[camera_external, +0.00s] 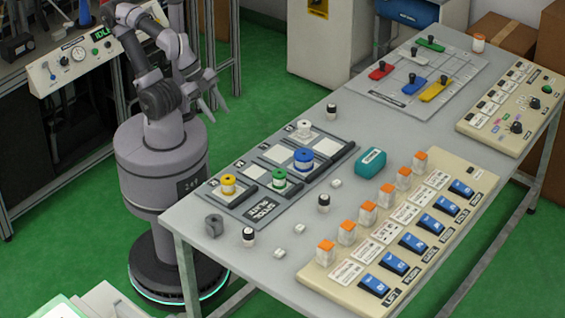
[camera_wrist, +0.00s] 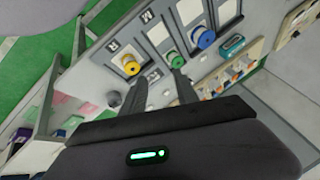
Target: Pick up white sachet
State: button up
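Several small white pieces lie on the grey table (camera_external: 262,215); one (camera_external: 299,228) is near the front middle, another (camera_external: 279,254) is nearer the front edge, and a third (camera_external: 336,183) is beside the teal box. They are too small to tell which is the white sachet. My gripper (camera_external: 214,104) is raised left of the table, apart from these pieces, with its fingers spread and empty. In the wrist view, my gripper (camera_wrist: 160,84) shows two separated dark fingers with the table beyond them. I cannot make out the sachet clearly there.
A slotted tray (camera_external: 240,197) holds yellow, green, blue and white spools. A teal box (camera_external: 370,161), black-and-white cylinders (camera_external: 324,203) and a grey spool (camera_external: 213,225) stand nearby.

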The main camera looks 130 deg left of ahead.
jog(key=o, duration=0.4)
